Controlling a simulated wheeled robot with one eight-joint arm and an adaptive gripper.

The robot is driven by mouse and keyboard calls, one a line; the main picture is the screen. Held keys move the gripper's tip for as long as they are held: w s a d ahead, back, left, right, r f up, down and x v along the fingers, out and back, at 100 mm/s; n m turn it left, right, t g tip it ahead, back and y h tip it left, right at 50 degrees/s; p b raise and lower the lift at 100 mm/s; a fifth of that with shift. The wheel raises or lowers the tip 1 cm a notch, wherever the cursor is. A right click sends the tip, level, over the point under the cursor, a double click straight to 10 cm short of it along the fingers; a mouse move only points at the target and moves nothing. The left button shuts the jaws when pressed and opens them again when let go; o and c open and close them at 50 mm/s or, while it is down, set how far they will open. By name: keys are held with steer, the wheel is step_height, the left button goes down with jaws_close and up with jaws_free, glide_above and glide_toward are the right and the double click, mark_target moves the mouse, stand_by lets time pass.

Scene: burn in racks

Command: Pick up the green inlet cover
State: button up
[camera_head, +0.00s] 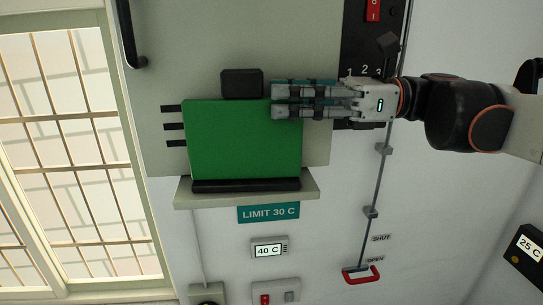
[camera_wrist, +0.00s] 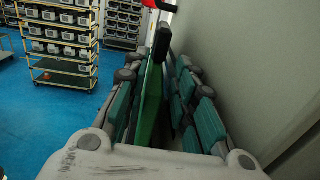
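The green inlet cover (camera_head: 243,140) is a flat square plate standing upright against a grey panel, its lower edge at a pale ledge (camera_head: 305,190). A black block (camera_head: 242,83) sits at its top edge. My gripper (camera_head: 274,100) reaches in from the right, its visible fingers overlapping the cover's upper right corner. In the wrist view the cover (camera_wrist: 151,100) shows nearly edge-on between my finger sets. Gaps show beside it, so the gripper looks open around the cover's edge. The fingers behind the cover are hidden in the head view.
A window (camera_head: 75,150) lies left. Below the ledge are a "LIMIT 30 C" label (camera_head: 268,212) and a "40 C" display (camera_head: 269,250). A rod with a red handle (camera_head: 362,275) runs down the right. Shelving (camera_wrist: 58,45) stands across the blue floor.

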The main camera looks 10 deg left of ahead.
mark_target(253, 98)
steer(key=shift+s+a+f+p, duration=0.1)
steer(key=shift+s+a+p, duration=0.15)
steer(key=shift+a, duration=0.65)
steer(key=shift+s+a+f+p, duration=0.15)
steer(key=shift+a+p, duration=0.25)
steer(key=shift+a, duration=0.45)
steer(key=shift+s+a+r+p, duration=0.1)
steer(key=shift+s+a+p, duration=0.2)
steer(key=shift+a, duration=0.6)
steer(key=shift+w, duration=0.1)
steer(key=shift+c, duration=0.6)
jaws_close()
